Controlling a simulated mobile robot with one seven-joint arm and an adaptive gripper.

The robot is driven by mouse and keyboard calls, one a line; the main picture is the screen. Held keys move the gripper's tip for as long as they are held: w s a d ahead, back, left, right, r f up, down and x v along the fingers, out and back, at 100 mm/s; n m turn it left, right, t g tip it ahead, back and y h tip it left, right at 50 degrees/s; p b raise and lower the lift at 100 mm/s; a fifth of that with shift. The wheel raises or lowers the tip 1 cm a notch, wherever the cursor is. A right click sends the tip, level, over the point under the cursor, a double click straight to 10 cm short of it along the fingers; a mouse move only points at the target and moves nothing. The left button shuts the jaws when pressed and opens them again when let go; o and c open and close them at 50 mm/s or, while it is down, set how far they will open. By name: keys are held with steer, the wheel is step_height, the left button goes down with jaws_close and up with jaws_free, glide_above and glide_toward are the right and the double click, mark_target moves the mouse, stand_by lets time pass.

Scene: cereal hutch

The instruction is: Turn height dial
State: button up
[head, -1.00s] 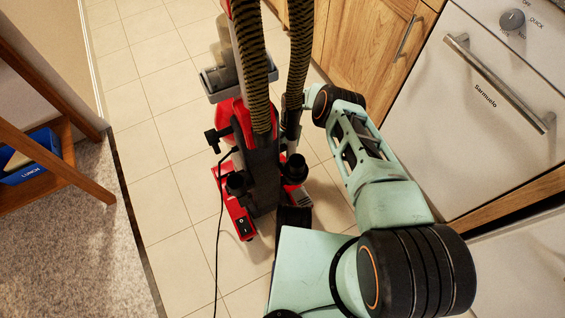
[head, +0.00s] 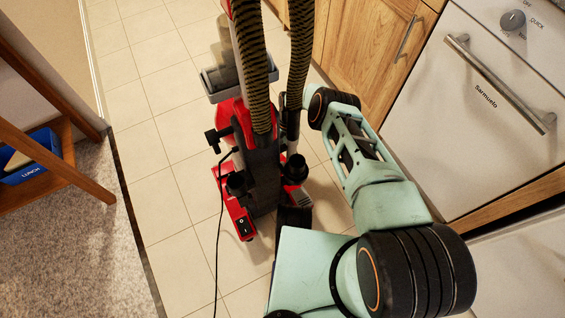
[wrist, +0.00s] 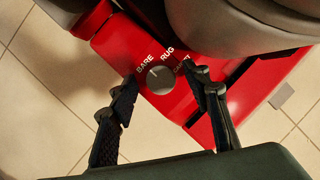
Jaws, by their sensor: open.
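The height dial (wrist: 160,79) is a round grey knob on the red base of the vacuum cleaner (wrist: 116,35), in the middle of the wrist view. White words "BARE" and "RUG" and a third, partly hidden word are printed around it. A small pale mark shows on its upper left. My gripper (wrist: 162,75) is open, with one black finger on each side of the dial; I cannot tell whether either finger touches it. The upright red and black vacuum cleaner (head: 262,185) also stands in the head view, where my gripper and the dial are hidden.
Ribbed hoses (head: 252,65) rise from the vacuum. A black cord (head: 220,250) runs down to its left. Wooden cabinets (head: 370,45) and a white dishwasher (head: 470,120) with a bar handle are close on the right. The tiled floor (head: 165,150) to the left is clear.

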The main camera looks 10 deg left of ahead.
steer(key=v, duration=1.1)
steer(key=shift+r, duration=0.35)
steer(key=shift+w, duration=0.1)
